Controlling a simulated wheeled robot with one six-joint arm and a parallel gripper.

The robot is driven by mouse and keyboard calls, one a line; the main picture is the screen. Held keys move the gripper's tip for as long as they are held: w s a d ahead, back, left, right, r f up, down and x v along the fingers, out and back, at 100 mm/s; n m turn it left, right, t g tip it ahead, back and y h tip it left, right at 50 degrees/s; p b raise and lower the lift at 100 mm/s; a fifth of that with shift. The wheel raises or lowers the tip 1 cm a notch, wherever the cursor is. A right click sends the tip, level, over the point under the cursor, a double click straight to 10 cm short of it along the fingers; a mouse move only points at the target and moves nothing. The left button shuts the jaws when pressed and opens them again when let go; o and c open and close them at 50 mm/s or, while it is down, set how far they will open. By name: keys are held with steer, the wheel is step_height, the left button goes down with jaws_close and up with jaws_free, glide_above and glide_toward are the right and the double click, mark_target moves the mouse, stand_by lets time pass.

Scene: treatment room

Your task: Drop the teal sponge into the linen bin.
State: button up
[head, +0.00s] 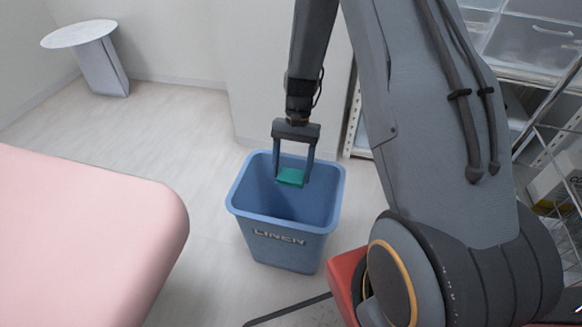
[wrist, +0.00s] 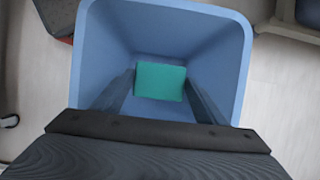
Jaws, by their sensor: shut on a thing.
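The teal sponge (head: 290,177) is between the fingers of my gripper (head: 292,180), which is shut on it. In the head view the gripper points down over the open top of the blue linen bin (head: 285,245), which stands upright on the floor with "LINEN" on its front. In the wrist view the sponge (wrist: 160,81) shows between the two dark fingers, with the bin's walls (wrist: 235,60) around it. I cannot tell exactly how far the sponge is above or below the rim. The bin's bottom is partly hidden by the sponge and gripper.
A pink padded table (head: 80,235) fills the lower left, with a strip of floor between it and the bin. A small round table (head: 80,34) stands at the back left. Shelving with drawers (head: 535,40) is at the right. Open floor (head: 170,125) lies behind the bin.

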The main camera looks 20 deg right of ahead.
steer(key=shift+f, duration=0.45)
steer(key=o, duration=1.1)
steer(key=p+v, duration=0.1)
steer(key=v, duration=0.6)
steer(key=shift+w+d+r, duration=0.1)
steer(key=shift+r, duration=0.3)
